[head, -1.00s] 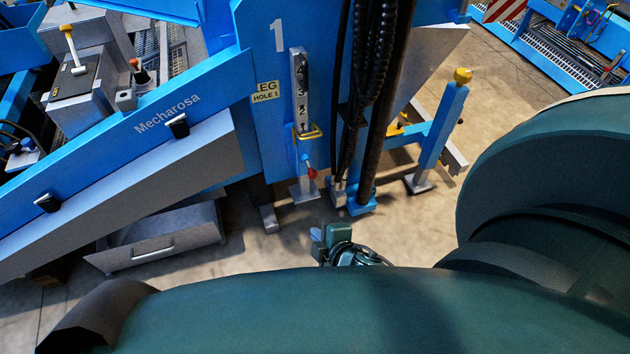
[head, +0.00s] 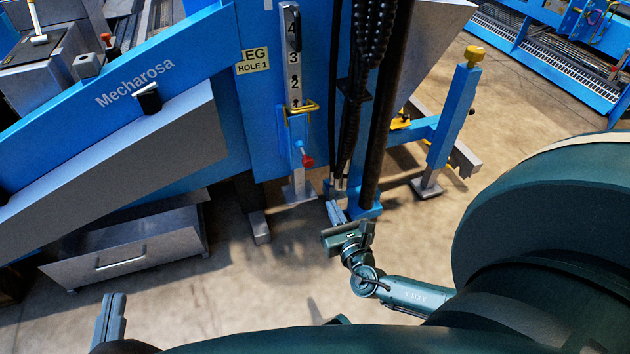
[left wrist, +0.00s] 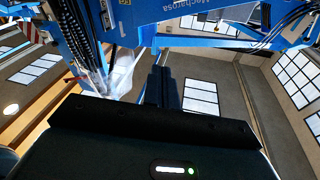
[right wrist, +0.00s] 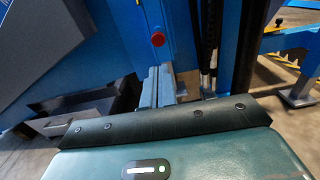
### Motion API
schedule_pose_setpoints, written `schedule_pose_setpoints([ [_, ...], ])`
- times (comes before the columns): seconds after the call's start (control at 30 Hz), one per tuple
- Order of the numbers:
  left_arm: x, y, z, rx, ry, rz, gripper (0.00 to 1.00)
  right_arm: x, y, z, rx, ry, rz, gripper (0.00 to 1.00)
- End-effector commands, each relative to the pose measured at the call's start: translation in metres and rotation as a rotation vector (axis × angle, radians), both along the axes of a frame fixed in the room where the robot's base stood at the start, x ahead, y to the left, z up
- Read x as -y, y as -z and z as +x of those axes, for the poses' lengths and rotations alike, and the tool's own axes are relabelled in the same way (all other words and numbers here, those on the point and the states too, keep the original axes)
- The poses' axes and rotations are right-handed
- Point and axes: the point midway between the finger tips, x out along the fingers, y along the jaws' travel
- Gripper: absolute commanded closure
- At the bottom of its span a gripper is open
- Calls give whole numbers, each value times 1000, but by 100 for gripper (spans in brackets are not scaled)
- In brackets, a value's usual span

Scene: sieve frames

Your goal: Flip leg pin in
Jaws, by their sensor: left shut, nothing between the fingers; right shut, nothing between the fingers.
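The leg (head: 292,60) is a grey numbered bar on the blue machine, beside the label "LEG HOLE 1" (head: 252,61). A yellow loop handle (head: 301,108) crosses it. Below it, a pin with a red knob (head: 307,160) sticks out, tilted downward. The red knob also shows in the right wrist view (right wrist: 158,39), beyond the fingers. My right gripper (head: 335,211) is shut and empty, below and right of the knob, apart from it. Its fingers show in the right wrist view (right wrist: 158,84). My left gripper (head: 115,303) is shut and empty at the lower left, far from the leg.
Black hoses (head: 372,90) and a dark cylinder hang just right of the leg. A blue post with a yellow cap (head: 455,110) stands further right. A grey drawer (head: 125,255) sits low at left. The floor (head: 270,285) in front is clear.

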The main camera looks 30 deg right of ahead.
Motion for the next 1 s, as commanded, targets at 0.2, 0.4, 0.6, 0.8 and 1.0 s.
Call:
schedule_pose_setpoints([
  [0.2, 0, 0, -2, 1, 2, -2, 100, -3, 1, -2, 2, -6, -22, 100],
  [0.4, 0, 0, -2, 1, 1, -3, 100, -3, 1, -1, 3, -6, -19, 100],
  [0.6, 1, 2, -1, 1, 4, -15, 100, 2, 2, 20, 4, -4, -17, 100],
  [0.8, 2, 5, -1, 1, 14, -42, 100, 12, 3, 62, 6, -4, -18, 100],
  [1.0, 5, 11, -2, -12, 26, -75, 100, 22, 3, 101, 4, -3, -16, 100],
])
